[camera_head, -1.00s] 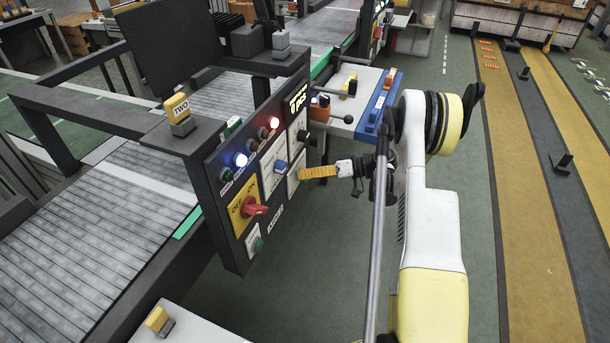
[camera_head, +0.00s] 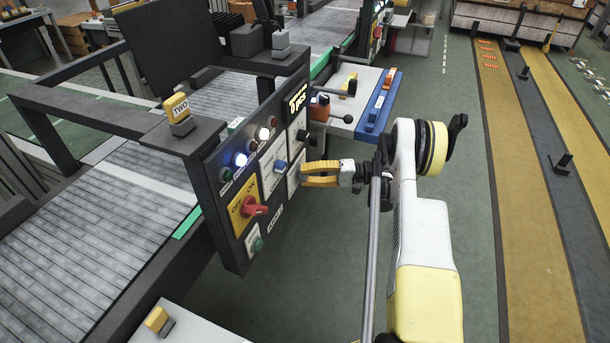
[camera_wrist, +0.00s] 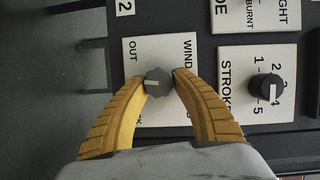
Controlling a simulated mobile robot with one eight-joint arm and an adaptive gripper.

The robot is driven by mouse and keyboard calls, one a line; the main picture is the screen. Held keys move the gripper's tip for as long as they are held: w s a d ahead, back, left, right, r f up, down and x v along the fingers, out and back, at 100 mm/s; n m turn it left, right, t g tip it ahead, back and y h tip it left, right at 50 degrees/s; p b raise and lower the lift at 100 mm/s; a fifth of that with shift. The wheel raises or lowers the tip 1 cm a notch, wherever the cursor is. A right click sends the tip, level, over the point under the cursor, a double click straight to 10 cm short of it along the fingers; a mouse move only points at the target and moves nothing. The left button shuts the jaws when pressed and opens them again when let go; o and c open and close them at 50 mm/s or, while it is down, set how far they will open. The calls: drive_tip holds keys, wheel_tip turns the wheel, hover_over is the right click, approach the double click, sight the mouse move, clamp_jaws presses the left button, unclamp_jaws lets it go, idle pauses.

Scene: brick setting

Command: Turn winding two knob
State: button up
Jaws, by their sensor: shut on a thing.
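A round dark grey knob (camera_wrist: 156,83) with a light pointer line sits on a white plate (camera_wrist: 133,62) marked "OUT" and "WIND", the rest of its lettering partly covered. My gripper (camera_wrist: 162,80) has its two yellow fingers shut on this knob, one on each side, in the wrist view. In the head view my gripper (camera_head: 304,173) reaches the right edge of the dark control panel (camera_head: 226,215) from the right. The knob is hidden there by the fingers.
Beside it is a "STROKE" dial (camera_wrist: 266,88) with numbers. The panel also bears a red switch (camera_head: 252,207) on a yellow plate, a blue knob (camera_head: 281,166) and a green button (camera_head: 258,245). Open floor lies right of my arm.

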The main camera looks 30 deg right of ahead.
idle(0.3)
drive_tip(key=o, duration=1.2)
drive_tip(key=v, duration=1.2)
drive_tip(key=shift+w+f, duration=0.1)
drive_tip(key=shift+w, duration=0.05)
